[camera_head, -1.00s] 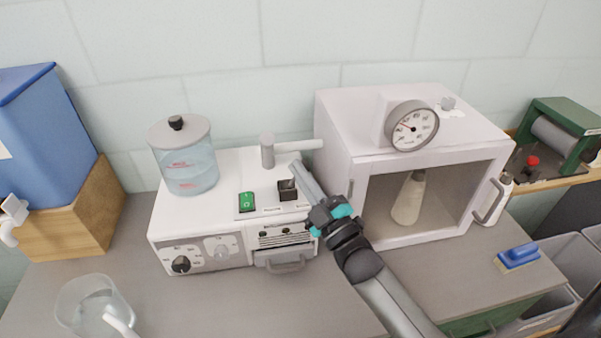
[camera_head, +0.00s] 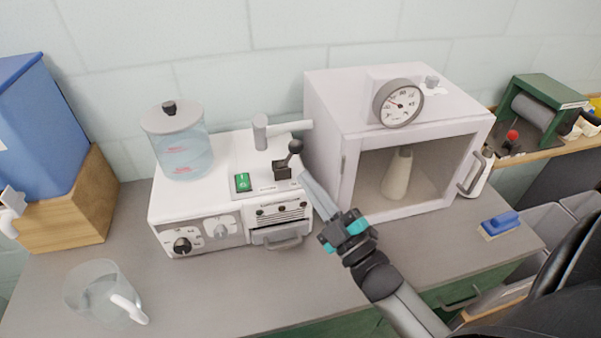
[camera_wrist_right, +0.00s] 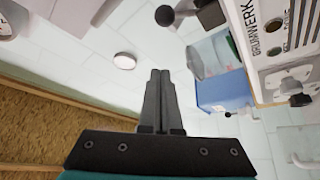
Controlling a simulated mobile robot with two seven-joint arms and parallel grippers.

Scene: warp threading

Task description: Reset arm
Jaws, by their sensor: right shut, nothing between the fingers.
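My right gripper (camera_head: 306,182) is shut and empty in the head view, just right of the white machine's (camera_head: 180,222) top front corner. Its arm comes up from the lower right. The machine carries a black ball-ended lever (camera_head: 290,155), a green switch (camera_head: 242,182) and a clear lidded water jar (camera_head: 183,148). The lever stands just beyond the fingertips, with a small gap seeming to lie between. In the right wrist view the two dark fingers (camera_wrist_right: 158,100) lie together with nothing between them. My left gripper is not in view.
A white oven (camera_head: 325,130) with a dial gauge (camera_head: 398,103) stands close right, a pale flask (camera_head: 397,175) behind its door. A clear pitcher (camera_head: 95,295) sits front left, a blue tank (camera_head: 38,130) at the left edge. A blue brush (camera_head: 500,226) lies right. The front counter is mostly clear.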

